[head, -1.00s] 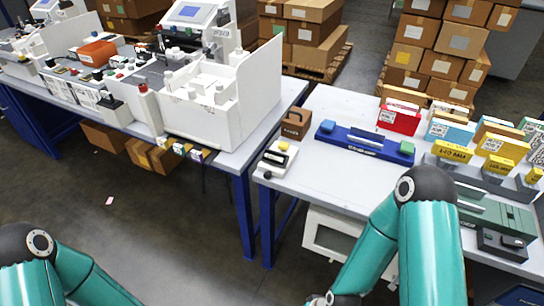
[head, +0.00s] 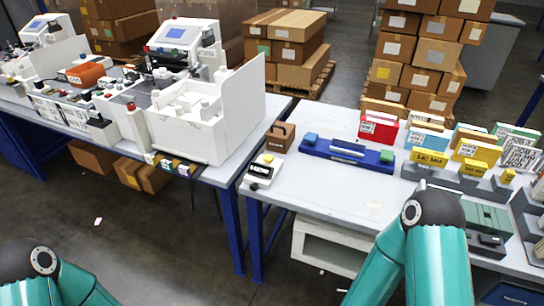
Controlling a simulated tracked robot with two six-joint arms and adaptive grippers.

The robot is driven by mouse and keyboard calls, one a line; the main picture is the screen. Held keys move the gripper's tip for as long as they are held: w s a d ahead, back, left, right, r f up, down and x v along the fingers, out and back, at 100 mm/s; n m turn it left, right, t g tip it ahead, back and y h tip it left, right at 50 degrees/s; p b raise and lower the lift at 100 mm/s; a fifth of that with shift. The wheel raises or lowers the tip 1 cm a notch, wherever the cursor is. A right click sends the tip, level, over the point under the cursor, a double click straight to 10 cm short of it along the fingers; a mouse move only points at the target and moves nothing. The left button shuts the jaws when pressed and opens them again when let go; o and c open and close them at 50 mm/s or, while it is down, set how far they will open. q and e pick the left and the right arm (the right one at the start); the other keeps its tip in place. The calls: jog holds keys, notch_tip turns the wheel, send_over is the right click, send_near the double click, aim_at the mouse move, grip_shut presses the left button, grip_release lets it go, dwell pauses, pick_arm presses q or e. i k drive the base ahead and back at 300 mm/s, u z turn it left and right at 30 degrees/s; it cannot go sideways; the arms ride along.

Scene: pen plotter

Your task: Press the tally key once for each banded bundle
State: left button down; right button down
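A small white counter box (head: 262,173) with a dark window and a yellow key (head: 268,158) stands at the left edge of the right table. It looks like the tally device. Several upright card or paper bundles stand in a group at the table's far right: a red one (head: 378,128), a blue one (head: 428,136) and a yellow one (head: 478,150) among them. Their bands are too small to make out. Only the elbows of my arms show, at the lower left and lower right. Both grippers are out of view, and nothing is touching the counter.
A blue bar fixture (head: 345,157) with a blue and a green block lies behind the clear front of the right table (head: 320,190). A brown block (head: 280,137) is beside it. A floor gap separates the tables.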

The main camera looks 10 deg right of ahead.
aim_at(267, 158)
jog(key=z, duration=0.05)
jog(key=i, duration=0.9)
jog(key=u, duration=0.1)
